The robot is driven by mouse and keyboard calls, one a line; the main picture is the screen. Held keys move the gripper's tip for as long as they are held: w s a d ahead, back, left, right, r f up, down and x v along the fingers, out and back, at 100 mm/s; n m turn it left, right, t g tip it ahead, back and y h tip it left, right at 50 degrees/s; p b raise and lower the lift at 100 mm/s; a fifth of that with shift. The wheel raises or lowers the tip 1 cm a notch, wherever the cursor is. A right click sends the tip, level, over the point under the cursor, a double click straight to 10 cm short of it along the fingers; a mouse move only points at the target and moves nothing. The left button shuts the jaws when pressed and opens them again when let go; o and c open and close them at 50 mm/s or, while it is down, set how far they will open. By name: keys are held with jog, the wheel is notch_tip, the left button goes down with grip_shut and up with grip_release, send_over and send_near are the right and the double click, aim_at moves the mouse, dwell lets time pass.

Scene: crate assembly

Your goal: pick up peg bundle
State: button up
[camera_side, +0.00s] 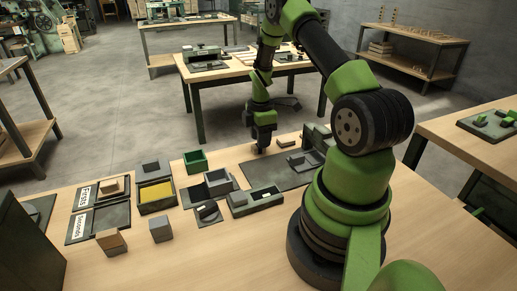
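My gripper (263,148) points down at the back edge of the wooden work table, above or just behind the dark mat (262,176). Its fingers are small and dark here, so I cannot tell whether they are open or shut, or hold anything. I cannot clearly pick out a peg bundle. A small light-topped piece (286,142) lies right of the gripper, apart from it. A dark tray (240,210) with a small pale item in it stands in front of the mat.
Left of the mat are a green open box (195,168), a yellow-floored tray (142,208) and a labelled two-part tray (112,219). A wood-coloured block (112,243) and a grey block (160,230) stand near the front. The table's front middle is clear.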

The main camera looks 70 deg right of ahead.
notch_tip(320, 180, down, 2)
jog(key=shift+f, duration=0.25)
jog(key=c, duration=0.7)
jog(key=shift+r, duration=0.1)
